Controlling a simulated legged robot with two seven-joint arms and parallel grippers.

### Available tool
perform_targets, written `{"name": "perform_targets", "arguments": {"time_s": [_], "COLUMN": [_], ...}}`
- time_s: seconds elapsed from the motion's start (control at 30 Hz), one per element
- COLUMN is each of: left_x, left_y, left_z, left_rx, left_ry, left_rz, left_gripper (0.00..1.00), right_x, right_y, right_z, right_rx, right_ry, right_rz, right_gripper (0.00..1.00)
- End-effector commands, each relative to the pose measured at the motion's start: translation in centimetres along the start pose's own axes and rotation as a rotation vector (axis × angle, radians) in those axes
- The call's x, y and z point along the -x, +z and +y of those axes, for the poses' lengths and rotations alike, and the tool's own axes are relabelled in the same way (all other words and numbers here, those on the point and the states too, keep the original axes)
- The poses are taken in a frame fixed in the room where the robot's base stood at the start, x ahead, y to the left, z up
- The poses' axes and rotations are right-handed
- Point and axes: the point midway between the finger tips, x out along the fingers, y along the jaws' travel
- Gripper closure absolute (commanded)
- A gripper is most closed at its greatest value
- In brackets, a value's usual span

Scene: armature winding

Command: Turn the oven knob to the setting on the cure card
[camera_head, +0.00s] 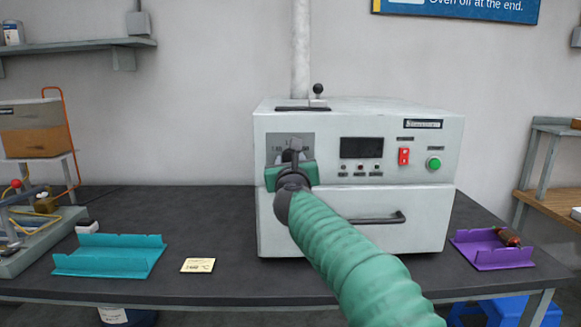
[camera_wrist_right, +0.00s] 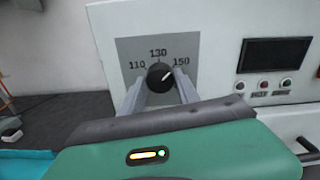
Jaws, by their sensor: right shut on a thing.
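The white oven (camera_head: 400,215) stands on the dark bench. Its black knob (camera_wrist_right: 158,73) sits on a grey dial plate marked 110, 130 and 150 in the right wrist view. The knob's white pointer mark slants up and right, roughly toward 150. My right gripper (camera_head: 293,157) is at the dial, its two fingers on either side of the knob and shut on it. In the head view it hides most of the knob. The pale yellow cure card (camera_head: 198,265) lies flat on the bench, left of the oven; its small number ends in °C but is hard to read. My left gripper is out of view.
A teal tray (camera_head: 110,262) lies on the bench at left. A purple tray (camera_head: 505,258) holding a reddish-brown part (camera_head: 507,237) is right of the oven. The oven front also has a display (camera_head: 362,148), red switch (camera_head: 404,157), green button (camera_head: 434,164) and door handle (camera_head: 378,219).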

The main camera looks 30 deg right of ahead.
Motion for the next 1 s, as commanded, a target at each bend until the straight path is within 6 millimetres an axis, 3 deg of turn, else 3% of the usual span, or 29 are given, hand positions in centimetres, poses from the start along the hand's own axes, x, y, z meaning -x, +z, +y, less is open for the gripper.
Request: {"name": "perform_targets", "arguments": {"time_s": [0.03,0.4,0.87,0.9,1.0], "left_x": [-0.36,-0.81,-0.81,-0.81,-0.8], "left_y": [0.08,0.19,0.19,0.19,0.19], "left_z": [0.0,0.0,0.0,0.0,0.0], "left_rx": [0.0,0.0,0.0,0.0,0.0], "left_ry": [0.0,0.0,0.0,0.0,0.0], "left_rz": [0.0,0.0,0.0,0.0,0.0], "left_gripper": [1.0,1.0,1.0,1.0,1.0], "right_x": [-0.15,-0.14,-0.13,-0.12,-0.09], "right_y": [-0.91,-0.73,-0.65,-0.63,-0.47], "right_z": [0.27,0.26,0.26,0.26,0.21], "right_rx": [-0.026,-0.144,-0.154,-0.154,-0.154], "right_ry": [0.004,0.003,0.003,0.003,0.002], "right_rz": [0.012,0.011,0.011,0.011,0.008], "right_gripper": [1.0,1.0,1.0,0.57,0.44]}}
